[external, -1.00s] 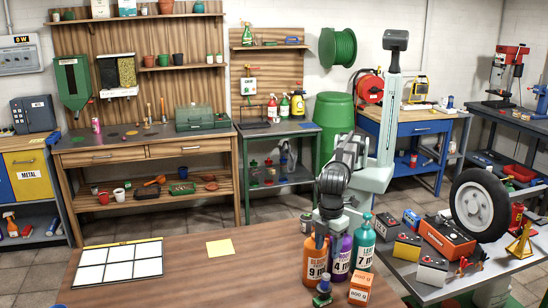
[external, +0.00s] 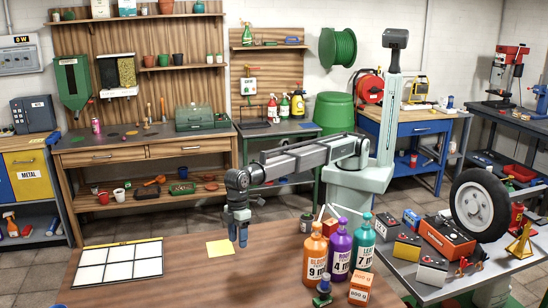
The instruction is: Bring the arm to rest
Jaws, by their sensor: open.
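My gripper (external: 238,238) is open and points down above the wooden table, just right of the yellow note (external: 220,248). Nothing shows between its fingers. My arm reaches left from its column at the back and is raised clear of the table. The exact height of the fingertips above the table is hard to tell.
Orange (external: 314,254), purple (external: 338,250) and teal (external: 362,246) bottles stand right of my gripper. A small dark bottle (external: 322,290) and an orange box (external: 360,288) stand in front. A white grid (external: 118,263) lies at left. The table (external: 200,285) is clear between.

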